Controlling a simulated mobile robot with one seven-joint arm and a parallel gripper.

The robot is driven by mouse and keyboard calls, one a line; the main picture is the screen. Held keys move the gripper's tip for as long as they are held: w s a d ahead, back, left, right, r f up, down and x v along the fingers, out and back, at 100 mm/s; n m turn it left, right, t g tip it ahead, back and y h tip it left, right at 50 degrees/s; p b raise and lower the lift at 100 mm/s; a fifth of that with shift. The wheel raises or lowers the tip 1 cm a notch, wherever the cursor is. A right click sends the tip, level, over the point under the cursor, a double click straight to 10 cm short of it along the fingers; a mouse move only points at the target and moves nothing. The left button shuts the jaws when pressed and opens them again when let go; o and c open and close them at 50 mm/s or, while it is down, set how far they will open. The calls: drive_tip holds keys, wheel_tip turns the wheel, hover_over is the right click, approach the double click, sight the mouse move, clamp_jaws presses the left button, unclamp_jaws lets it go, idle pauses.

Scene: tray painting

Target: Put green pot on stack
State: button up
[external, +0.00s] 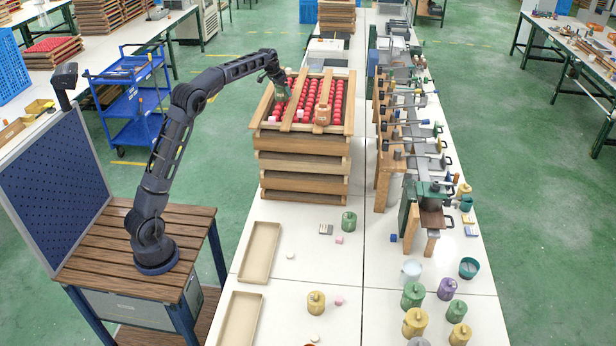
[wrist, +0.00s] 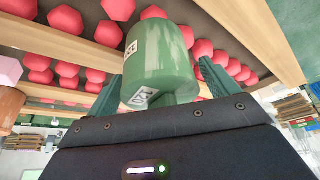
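In the wrist view, a green pot (wrist: 158,62) with white label stickers fills the space between the two fingers of my gripper (wrist: 160,75). The fingers lie close along both sides of the pot, and their tips are partly hidden by it. In the external view, my gripper (external: 279,82) is low over the back left part of the stack (external: 304,165) of wooden trays. The green pot (external: 281,93) shows below it, at the top tray with its red round pieces. Whether the pot touches the tray is not clear.
A brown pot (external: 322,115) and small pink pieces sit on the top tray. Another green pot (external: 349,222) stands on the white table (external: 345,275) in front of the stack. Wooden slats (external: 297,100) cross the top tray. A row of clamps is to the right.

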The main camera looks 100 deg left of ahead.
drive_tip(key=v, duration=1.2)
drive_tip(key=shift+r, duration=0.15)
